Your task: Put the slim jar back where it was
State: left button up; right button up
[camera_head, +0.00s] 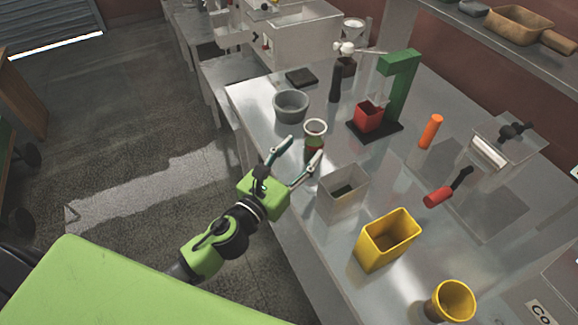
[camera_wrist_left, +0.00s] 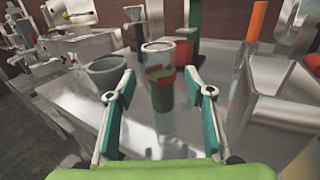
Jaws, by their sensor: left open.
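The slim jar (camera_head: 315,128) is a narrow clear jar with a pale rim and red and green showing at its middle. It stands upright on the metal table near its left edge. My left gripper (camera_head: 302,149) is open and empty, its fingers pointing at the jar from the near side. In the left wrist view the jar (camera_wrist_left: 159,62) shows centred between the two fingertips, a little beyond them; I see no finger contact. My right gripper is not in view.
A grey bowl (camera_head: 291,106) stands just behind the jar, to the left. Yellow containers (camera_head: 388,240) are nearer right.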

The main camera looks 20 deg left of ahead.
pick_arm(q)
jog(key=shift+b+v, duration=0.6)
jog(key=shift+v, duration=2)
jog(key=shift+a, duration=0.1)
